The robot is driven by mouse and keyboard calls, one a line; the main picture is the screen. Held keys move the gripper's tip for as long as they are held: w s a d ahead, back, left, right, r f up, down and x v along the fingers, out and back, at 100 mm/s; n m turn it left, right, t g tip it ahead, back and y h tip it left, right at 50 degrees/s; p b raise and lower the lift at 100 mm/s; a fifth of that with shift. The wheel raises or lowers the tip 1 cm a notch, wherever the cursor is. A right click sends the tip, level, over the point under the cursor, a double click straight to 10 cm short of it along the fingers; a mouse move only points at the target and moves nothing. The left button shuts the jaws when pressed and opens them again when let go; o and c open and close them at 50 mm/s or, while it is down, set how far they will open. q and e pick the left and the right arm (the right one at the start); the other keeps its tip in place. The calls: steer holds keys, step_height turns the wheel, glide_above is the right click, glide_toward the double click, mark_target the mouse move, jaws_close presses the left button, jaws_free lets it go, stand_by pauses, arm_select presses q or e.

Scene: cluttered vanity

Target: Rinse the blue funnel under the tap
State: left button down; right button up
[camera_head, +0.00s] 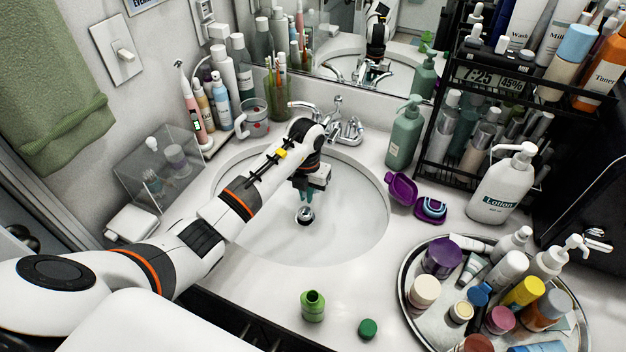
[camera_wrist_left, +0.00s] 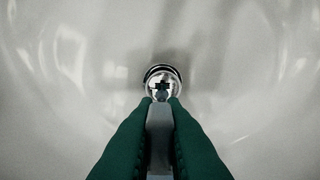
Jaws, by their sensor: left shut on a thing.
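My left gripper (camera_head: 303,193) reaches down into the white sink basin (camera_head: 352,215), with its fingertips just above the drain (camera_head: 306,215). In the left wrist view its dark green fingers (camera_wrist_left: 160,108) are shut on a narrow grey thing (camera_wrist_left: 160,138). The thing's tip overlaps the chrome drain (camera_wrist_left: 162,76); I cannot tell whether they touch. The chrome tap (camera_head: 345,131) stands at the back rim of the sink, behind my left wrist. No running water shows. I cannot make out a blue funnel in either view. My right gripper is not in view.
A green bottle (camera_head: 313,306) and green cap (camera_head: 368,328) stand on the front counter. A crowded round tray (camera_head: 408,310) and lotion bottle (camera_head: 497,190) are at right. A purple case (camera_head: 401,189) lies beside the sink. A mug (camera_head: 254,119) stands behind it, left of the tap.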

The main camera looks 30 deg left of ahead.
arm_select(q)
steer(key=shift+w+d, duration=0.1)
steer(key=shift+w+d, duration=0.25)
steer(key=shift+d, duration=0.1)
steer(key=shift+s+a, duration=0.1)
steer(key=shift+a, duration=0.05)
steer(key=shift+s+a, duration=0.3)
steer(key=shift+a, duration=0.1)
steer(key=shift+w+d, duration=0.15)
steer(key=shift+d, duration=0.05)
steer(key=shift+w+d, duration=0.25)
steer(key=shift+d, duration=0.1)
